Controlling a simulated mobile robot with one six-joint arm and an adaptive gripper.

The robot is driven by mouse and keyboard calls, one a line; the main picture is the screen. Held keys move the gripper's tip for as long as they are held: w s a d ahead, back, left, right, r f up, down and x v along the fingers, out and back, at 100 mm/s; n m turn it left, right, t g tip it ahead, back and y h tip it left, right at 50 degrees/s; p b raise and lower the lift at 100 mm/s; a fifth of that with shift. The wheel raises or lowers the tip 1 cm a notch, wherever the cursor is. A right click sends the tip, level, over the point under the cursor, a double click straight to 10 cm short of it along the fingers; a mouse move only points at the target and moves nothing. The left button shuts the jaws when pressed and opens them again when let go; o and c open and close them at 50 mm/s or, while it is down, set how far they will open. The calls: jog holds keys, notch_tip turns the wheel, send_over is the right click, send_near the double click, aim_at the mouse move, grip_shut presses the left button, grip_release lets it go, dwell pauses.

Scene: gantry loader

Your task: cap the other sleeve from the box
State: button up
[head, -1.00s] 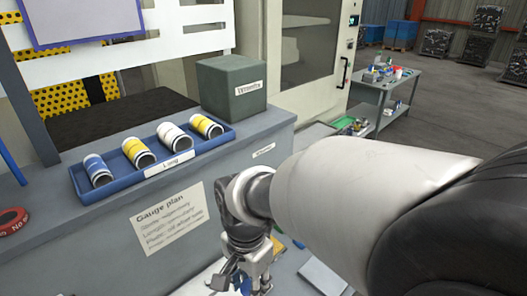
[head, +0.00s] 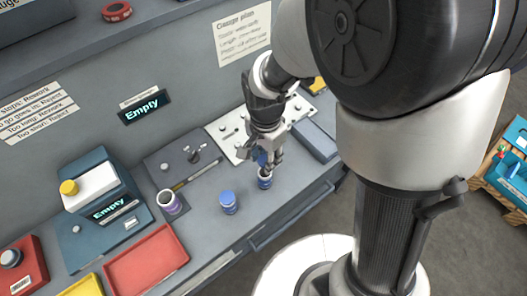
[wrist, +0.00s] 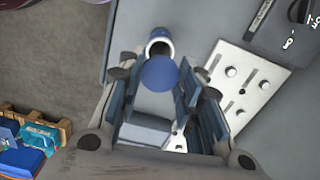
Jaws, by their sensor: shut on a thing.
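My gripper (head: 263,159) points down over the bench and is shut on a blue cap; the round cap (wrist: 158,75) shows between the fingers in the wrist view. Just beyond the cap is an open sleeve (wrist: 160,46) with a pale rim. In the head view this sleeve (head: 265,181) stands upright below the gripper, with a blue band. I cannot tell whether cap and sleeve touch. Another sleeve (head: 229,203) stands to its left with a blue cap on top. I cannot make out the cap box.
A white plate with pegs (head: 232,138) lies behind the gripper, and a grey block (head: 315,142) lies to its right. A dark fixture (head: 185,160), a red tray (head: 146,262) and a scale-like device marked Empty (head: 100,200) are left. The bench's front edge is close.

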jog(key=shift+s+a+f+b, duration=0.1)
jog(key=shift+f+b, duration=2.05)
jog(key=shift+f, duration=0.65)
jog(key=o, duration=0.8)
jog(key=shift+o, duration=0.2)
notch_tip(320, 180, up, 11)
jog(key=shift+r, duration=0.5)
